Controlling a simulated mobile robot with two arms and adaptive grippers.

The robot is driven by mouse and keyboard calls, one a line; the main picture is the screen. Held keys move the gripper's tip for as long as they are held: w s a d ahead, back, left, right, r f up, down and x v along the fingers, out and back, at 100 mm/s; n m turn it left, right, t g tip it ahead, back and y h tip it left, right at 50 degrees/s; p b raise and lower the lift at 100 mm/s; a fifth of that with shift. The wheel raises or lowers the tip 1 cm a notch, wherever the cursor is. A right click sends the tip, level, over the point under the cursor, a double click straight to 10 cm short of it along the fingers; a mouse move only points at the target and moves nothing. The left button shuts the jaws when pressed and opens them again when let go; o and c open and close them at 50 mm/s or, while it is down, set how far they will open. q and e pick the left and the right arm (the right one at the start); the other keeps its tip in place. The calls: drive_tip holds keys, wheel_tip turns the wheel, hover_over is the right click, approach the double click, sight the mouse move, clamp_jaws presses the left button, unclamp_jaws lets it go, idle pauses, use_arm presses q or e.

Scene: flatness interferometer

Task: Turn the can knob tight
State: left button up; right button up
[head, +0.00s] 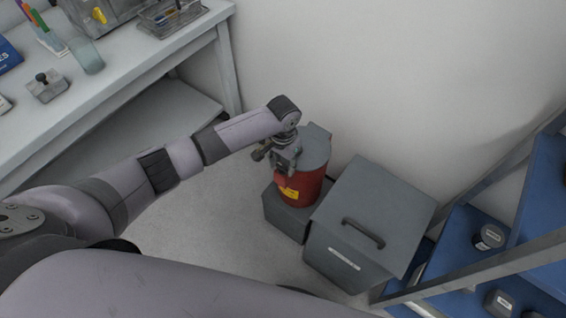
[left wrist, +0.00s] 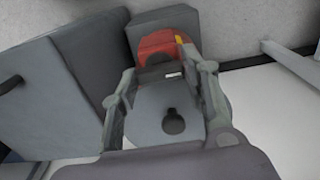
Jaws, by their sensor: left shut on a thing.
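The red can (head: 308,188) with a grey lid (head: 312,152) and a yellow label stands upright on a grey block. In the left wrist view its red side (left wrist: 156,46) and grey lid (left wrist: 148,122) show. A small black knob (left wrist: 173,122) shows on the lid, between the two fingers. The exact contact at the fingertips is hard to make out. My right gripper is not in view.
A grey lidded bin (head: 375,212) with a dark handle stands close right of the can. The grey block (head: 286,218) is under the can. A blue-shelved rack (head: 465,240) is at the right, a white bench (head: 120,85) at the left. The wall is close behind.

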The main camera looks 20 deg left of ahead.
use_arm(q)
drive_tip(key=shift+c, duration=0.7)
drive_tip(key=m+p, duration=0.2)
drive_tip(key=m, duration=0.1)
drive_tip(key=shift+r, duration=0.15)
drive_tip(key=m+p, duration=0.1)
drive_tip(key=m, duration=0.3)
drive_tip(key=shift+p, duration=0.4)
drive_tip(key=m, duration=0.5)
drive_tip(key=shift+p, duration=0.35)
drive_tip(key=m, duration=0.5)
drive_tip(key=shift+m, duration=0.3)
